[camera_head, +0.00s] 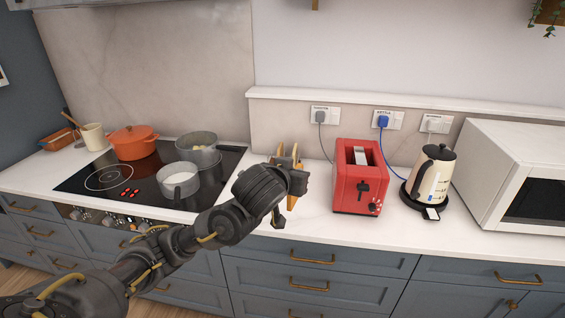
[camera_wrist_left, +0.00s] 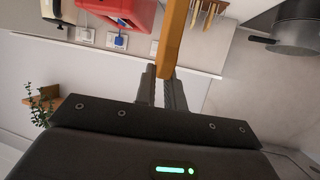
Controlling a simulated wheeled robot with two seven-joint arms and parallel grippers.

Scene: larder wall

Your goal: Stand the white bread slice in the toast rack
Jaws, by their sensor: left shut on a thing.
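My left gripper (camera_wrist_left: 160,85) is shut on a slice seen edge-on, the bread slice (camera_wrist_left: 174,40), which shows an orange-brown crust edge in the left wrist view. In the head view the gripper (camera_head: 290,178) is over the counter between the hob and the red toaster, and it hides most of the slice. A rack with several brown upright pieces, apparently the toast rack (camera_wrist_left: 208,10), stands beyond the slice, apart from it in the wrist picture. In the head view it is largely hidden behind my gripper. My right gripper is not in view.
The red toaster (camera_head: 359,185) stands right of my gripper, with the kettle (camera_head: 433,178) and microwave (camera_head: 490,175) farther right. A white pan (camera_head: 180,183), grey pot (camera_head: 200,157) and orange pot (camera_head: 133,143) are on the hob, left. The counter before the toaster is clear.

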